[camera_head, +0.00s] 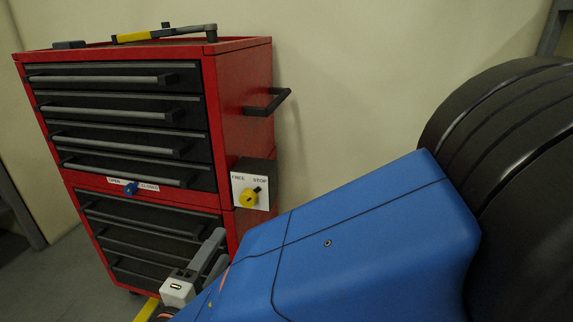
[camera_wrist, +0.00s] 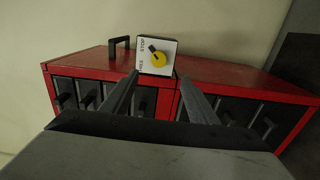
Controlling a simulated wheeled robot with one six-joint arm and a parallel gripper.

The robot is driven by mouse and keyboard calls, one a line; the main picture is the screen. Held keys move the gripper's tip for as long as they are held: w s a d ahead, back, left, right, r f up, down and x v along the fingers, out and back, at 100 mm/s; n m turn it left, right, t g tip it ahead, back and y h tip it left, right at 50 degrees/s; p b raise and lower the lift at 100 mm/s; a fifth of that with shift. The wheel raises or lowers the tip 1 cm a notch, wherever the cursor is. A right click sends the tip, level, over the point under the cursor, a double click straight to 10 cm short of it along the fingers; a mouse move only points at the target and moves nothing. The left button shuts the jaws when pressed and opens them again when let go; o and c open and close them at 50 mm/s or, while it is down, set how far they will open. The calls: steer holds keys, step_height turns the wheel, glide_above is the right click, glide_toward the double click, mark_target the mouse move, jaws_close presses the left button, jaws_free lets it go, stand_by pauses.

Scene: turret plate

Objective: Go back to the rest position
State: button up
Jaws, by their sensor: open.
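My gripper (camera_head: 218,246) is in the lower middle of the head view, in front of the red cabinet's lower drawers. Its fingers are apart with nothing between them, as the wrist view also shows (camera_wrist: 160,80). A white plate (camera_head: 240,182) marked FREE and STOP is on the cabinet's side, with a yellow knob (camera_head: 249,199) whose black pointer is turned toward STOP. In the wrist view the yellow knob (camera_wrist: 158,63) is beyond and between the fingertips, seemingly apart from them.
The red cabinet (camera_head: 236,75) has closed dark drawers, a side handle (camera_head: 268,103) and a blue knob (camera_head: 131,188) on an OPEN/CLOSED label. A yellow and grey tool (camera_head: 150,36) lies on top. The cream wall (camera_head: 350,90) is behind. Floor (camera_head: 70,270) shows at lower left.

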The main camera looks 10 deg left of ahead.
steer(key=w+d+m+g+h, duration=0.2)
steer(key=w+d+g, duration=0.15)
steer(key=d, duration=0.55)
steer(key=w+d+m+g+h, duration=0.2)
steer(key=w+d, duration=0.2)
steer(key=d, duration=0.6)
steer(key=w+d+m+g+h, duration=0.2)
steer(key=w+d+g+h, duration=0.1)
steer(key=d, duration=0.6)
steer(key=s+d+f+m+g+y, duration=0.25)
steer(key=d+m+g, duration=0.2)
steer(key=d, duration=0.95)
steer(key=s+d+m+y, duration=0.6)
steer(key=s+d, duration=0.2)
steer(key=s, duration=0.3)
steer(key=shift+s+d, duration=0.2)
